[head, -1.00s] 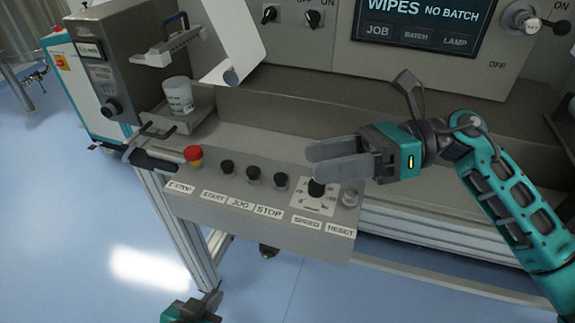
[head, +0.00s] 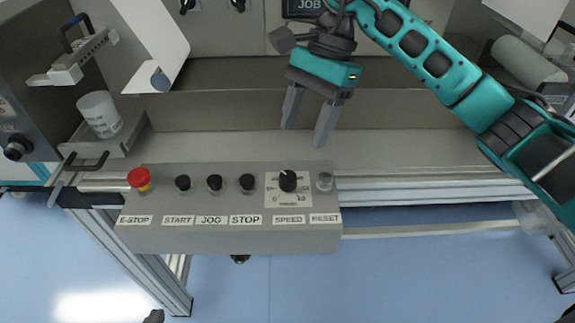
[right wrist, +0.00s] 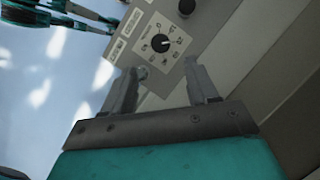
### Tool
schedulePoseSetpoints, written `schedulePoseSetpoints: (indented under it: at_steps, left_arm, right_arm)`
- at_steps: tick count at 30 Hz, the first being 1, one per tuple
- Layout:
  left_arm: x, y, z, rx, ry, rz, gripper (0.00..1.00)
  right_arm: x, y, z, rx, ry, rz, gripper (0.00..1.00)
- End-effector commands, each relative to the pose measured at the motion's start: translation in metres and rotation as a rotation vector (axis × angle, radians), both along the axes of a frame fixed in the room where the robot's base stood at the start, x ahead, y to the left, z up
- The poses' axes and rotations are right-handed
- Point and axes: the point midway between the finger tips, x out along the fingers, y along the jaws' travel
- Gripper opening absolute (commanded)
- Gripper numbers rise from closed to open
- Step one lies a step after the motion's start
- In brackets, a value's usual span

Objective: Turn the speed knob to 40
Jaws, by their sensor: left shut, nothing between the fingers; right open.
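The speed knob (head: 288,181) is a black round knob with a white pointer mark, on a white dial plate above the SPEED label (head: 289,220). In the head view its mark points up and slightly left; the dial numbers are too small to read surely. The knob (right wrist: 160,43) also shows beyond the fingertips in the right wrist view. My right gripper (head: 306,135) is open and empty, behind and above the knob, fingers pointing toward the panel and not touching it. Only a dark tip of my left gripper (head: 154,316) shows at the bottom edge; it is shut and empty.
The panel (head: 190,238) also carries a red E-stop (head: 139,178), several black buttons and a clear RESET button (head: 324,181) close right of the knob. A white cup (head: 100,114) stands on a small tray at left. A ledge runs behind the panel.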

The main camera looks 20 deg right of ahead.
Motion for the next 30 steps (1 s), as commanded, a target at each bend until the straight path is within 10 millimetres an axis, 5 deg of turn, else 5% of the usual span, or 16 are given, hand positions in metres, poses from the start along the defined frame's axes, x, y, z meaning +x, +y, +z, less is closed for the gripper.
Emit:
schedulePoseSetpoints:
  at_steps: [12, 26, 30]
  left_arm:
    - [0.0, 0.0, 0.003, -0.001, 0.0, 0.001, 0.0]
    - [0.0, 0.0, 0.004, -0.001, 0.0, 0.002, 0.0]
    - [0.0, 0.0, 0.004, -0.001, 0.0, 0.002, 0.0]
  right_arm:
    - [-0.015, 0.027, -0.071, 0.004, 0.004, 0.002, 0.59]
    - [-0.017, 0.031, -0.083, 0.003, 0.0, 0.001, 0.59]
    - [-0.017, 0.031, -0.083, 0.003, 0.0, 0.001, 0.45]
